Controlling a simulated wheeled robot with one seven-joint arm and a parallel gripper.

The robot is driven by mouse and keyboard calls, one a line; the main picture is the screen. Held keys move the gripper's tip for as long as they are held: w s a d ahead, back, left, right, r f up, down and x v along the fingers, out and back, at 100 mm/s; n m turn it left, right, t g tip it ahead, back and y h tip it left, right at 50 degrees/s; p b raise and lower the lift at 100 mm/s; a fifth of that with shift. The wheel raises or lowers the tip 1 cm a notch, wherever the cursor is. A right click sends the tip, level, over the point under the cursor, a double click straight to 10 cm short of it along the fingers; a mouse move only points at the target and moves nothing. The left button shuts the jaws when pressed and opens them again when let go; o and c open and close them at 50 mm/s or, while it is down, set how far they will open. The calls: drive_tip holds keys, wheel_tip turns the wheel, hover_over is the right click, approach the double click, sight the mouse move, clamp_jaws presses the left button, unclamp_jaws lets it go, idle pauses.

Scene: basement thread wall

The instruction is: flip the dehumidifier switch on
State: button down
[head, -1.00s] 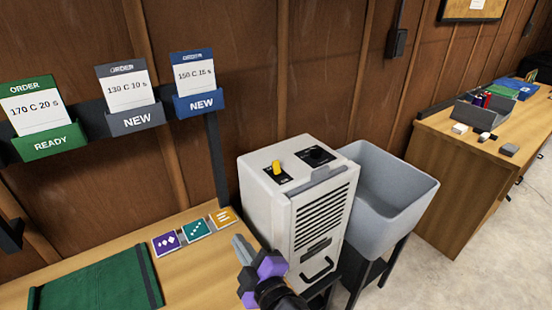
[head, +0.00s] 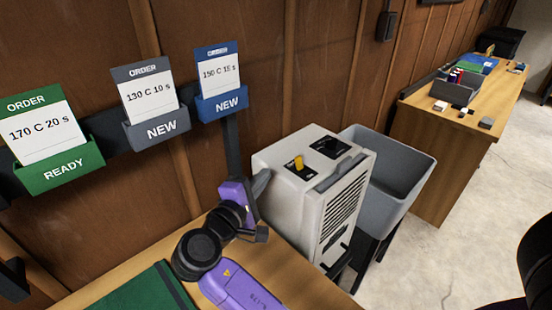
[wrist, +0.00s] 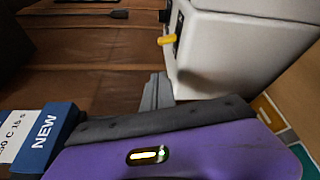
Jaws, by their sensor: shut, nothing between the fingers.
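The dehumidifier (head: 283,210) is a pale grey box with a vented front, standing beside the table. Its yellow switch lever (head: 298,162) sticks up from a black plate on the top. A black dial (head: 329,147) is to the right of it. My gripper (head: 262,182) is shut and empty at the left side of the dehumidifier's top, apart from the lever. In the wrist view the grey fingers (wrist: 157,92) point toward the dehumidifier (wrist: 235,50), with the yellow lever (wrist: 166,40) beyond their tips. I cannot tell whether the fingers touch the casing.
A grey sink (head: 385,175) stands right behind the dehumidifier. Order holders (head: 158,130) hang on the wooden wall to the left. A green mat (head: 140,290) lies on the near table. A second table (head: 440,160) with small items stands far right.

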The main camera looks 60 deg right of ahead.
sight(287, 171)
drive_tip(key=shift+s+d+f+g, duration=0.15)
drive_tip(key=shift+s+g, duration=0.25)
drive_tip(key=shift+s, duration=0.4)
drive_tip(key=d, duration=0.3)
drive_tip(key=d+p, duration=0.1)
drive_tip(key=d, duration=0.2)
drive_tip(key=d+f, duration=0.1)
drive_tip(key=d, duration=0.2)
drive_tip(key=shift+w+d+f, duration=0.1)
drive_tip(key=shift+w+d, duration=0.25)
drive_tip(key=shift+d, duration=0.05)
